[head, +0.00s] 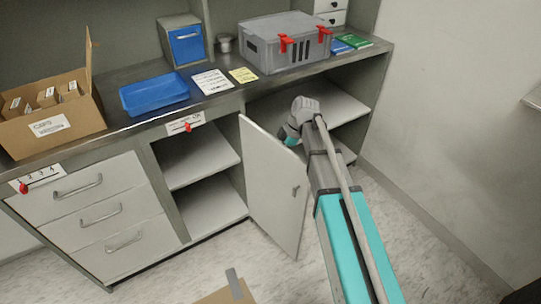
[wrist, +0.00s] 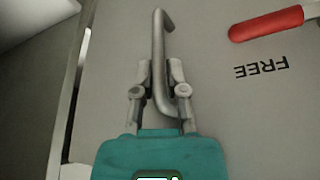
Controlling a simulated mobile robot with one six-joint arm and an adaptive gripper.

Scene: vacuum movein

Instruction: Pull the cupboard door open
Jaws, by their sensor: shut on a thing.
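The pale grey cupboard door (head: 272,185) stands swung out from the lower cabinet, with open shelves on both sides of it. A small dark fitting shows near its free edge. In the wrist view my gripper (wrist: 160,75) is shut on a bent metal bar handle (wrist: 158,40), one finger on each side. The handle is on a grey panel (wrist: 215,80) beside a red lever (wrist: 266,23) and the upside-down word FREE. In the head view my gripper (head: 288,137) is at the door's top edge on the far side, its fingertips hidden.
The counter holds a cardboard box (head: 50,112), a blue tray (head: 154,94), a blue-fronted bin (head: 184,42) and a grey case (head: 285,42). Drawers (head: 85,195) are at left. A wall (head: 450,130) bounds the right. A cardboard box (head: 225,295) shows at the bottom edge.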

